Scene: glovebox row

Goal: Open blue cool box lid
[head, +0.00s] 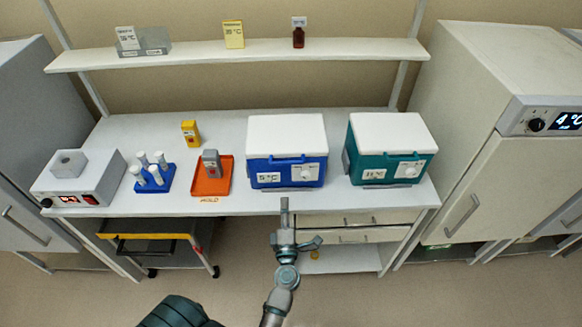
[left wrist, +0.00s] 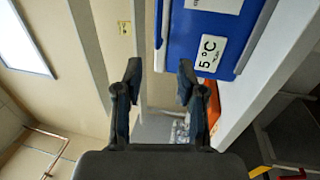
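The blue cool box (head: 286,174) stands on the bench with its white lid (head: 286,135) shut. Its front has a blue handle, a 5 °C label and a white latch plate. My left gripper (head: 287,222) is in front of the box, apart from it, near the bench's front edge. In the left wrist view, my left gripper (left wrist: 157,84) has its two fingers spread with nothing between them. That view also shows the blue box (left wrist: 205,38) and its 5 °C label just beyond the fingers. My right gripper is not in view.
A teal cool box (head: 388,170) stands right of the blue one. An orange tray (head: 222,187) holding a grey item, a blue tube rack (head: 154,180) and a heater block (head: 78,184) are to the left. A shelf (head: 240,53) hangs above. A trolley (head: 150,236) is below.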

